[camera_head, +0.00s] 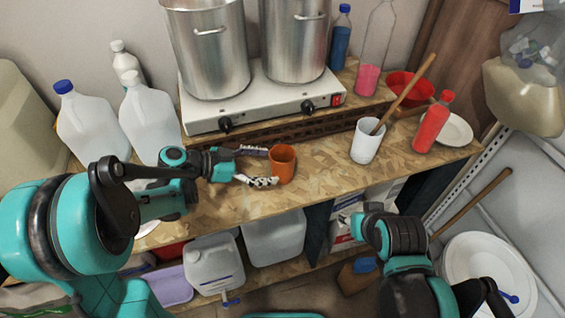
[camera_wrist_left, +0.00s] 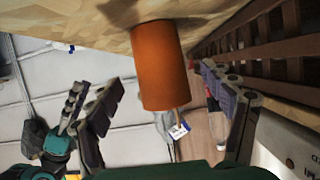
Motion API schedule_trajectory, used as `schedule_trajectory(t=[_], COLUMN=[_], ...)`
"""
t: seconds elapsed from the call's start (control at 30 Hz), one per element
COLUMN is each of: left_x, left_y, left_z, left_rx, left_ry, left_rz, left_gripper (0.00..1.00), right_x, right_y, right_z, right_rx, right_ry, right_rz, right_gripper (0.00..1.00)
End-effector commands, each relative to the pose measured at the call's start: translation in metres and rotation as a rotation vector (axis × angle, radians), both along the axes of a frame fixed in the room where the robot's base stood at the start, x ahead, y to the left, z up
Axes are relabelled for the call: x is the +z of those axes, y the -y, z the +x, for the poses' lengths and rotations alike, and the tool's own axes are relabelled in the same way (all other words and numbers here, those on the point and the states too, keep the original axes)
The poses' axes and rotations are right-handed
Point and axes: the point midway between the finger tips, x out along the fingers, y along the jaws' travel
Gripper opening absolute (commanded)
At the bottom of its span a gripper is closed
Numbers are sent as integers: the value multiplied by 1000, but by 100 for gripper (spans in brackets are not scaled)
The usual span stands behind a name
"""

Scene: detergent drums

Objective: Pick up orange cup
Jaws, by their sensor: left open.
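The orange cup (camera_head: 282,163) stands upright on the wooden bench (camera_head: 228,206), in front of the hot plate. My left gripper (camera_head: 262,167) is open, with its fingers pointing right toward the cup. One finger is behind the cup's left side and the other is in front of it. In the left wrist view the cup (camera_wrist_left: 160,65) shows between and beyond the two open fingers (camera_wrist_left: 165,105). I see no finger pressing on it. My right arm shows at the lower right in the head view, but its gripper fingers do not show.
A white hot plate (camera_head: 262,97) with two steel pots stands behind the cup. A white cup (camera_head: 366,142) with a wooden stick, a red bottle (camera_head: 432,124) and a white plate are to the right. White jugs (camera_head: 92,122) stand at the left. The bench between the orange and white cups is clear.

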Motion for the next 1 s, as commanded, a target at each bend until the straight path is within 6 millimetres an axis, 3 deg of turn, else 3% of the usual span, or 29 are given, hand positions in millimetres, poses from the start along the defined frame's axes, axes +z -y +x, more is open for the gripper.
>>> schedule_trajectory(t=[0.33,0.63,0.67,0.87,1.0], left_x=[-25,-25,-25,-25,-25], left_y=[42,48,48,47,47], left_z=[14,16,16,16,16], left_rx=[-2,0,0,0,0], left_ry=[0,0,0,0,0], left_rz=[1,1,1,1,1], left_gripper=[81,81,78,26,25], right_x=[-22,-22,-22,-22,-22], right_y=[0,0,0,0,0], right_z=[0,0,0,0,0], right_rx=[0,0,0,0,0], right_ry=[0,0,0,0,0], right_rz=[0,0,0,0,0], right_gripper=[40,40,40,40,40])
